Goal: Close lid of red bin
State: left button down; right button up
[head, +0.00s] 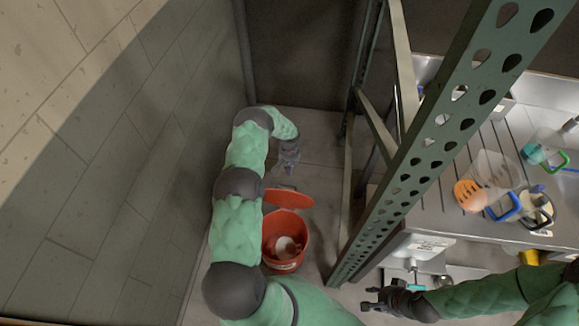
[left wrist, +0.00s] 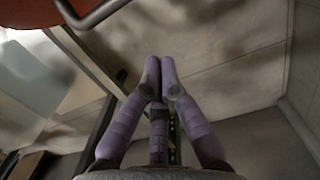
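The red bin (head: 268,246) stands on the floor with its lid (head: 288,198) raised open on the far side. Something whitish lies inside the bin. My left gripper (head: 288,168) is just beyond the lid, apart from it and empty. In the left wrist view, the left gripper's (left wrist: 158,68) fingertips are together. A red curved edge, apparently the lid (left wrist: 28,22), shows at that view's top left. My right gripper (head: 366,298) is at the lower middle of the head view, its dark fingers spread and empty, away from the bin.
A green perforated rack post (head: 405,180) rises right of the bin. A grey bench (head: 440,200) with an orange-ended clear container (head: 494,172) and colored-handled jugs stands further right. A tiled wall (head: 110,150) is at left. Some floor beyond the lid is clear.

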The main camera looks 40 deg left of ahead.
aim_at(287, 195)
pick_arm(q)
jog(key=s, duration=0.1)
jog(key=s+d, duration=0.1)
jog(key=s, duration=0.1)
jog(key=shift+s+d+f, duration=0.15)
jog(key=shift+s+d, duration=0.05)
jog(key=shift+d, duration=0.2)
dwell(0.5)
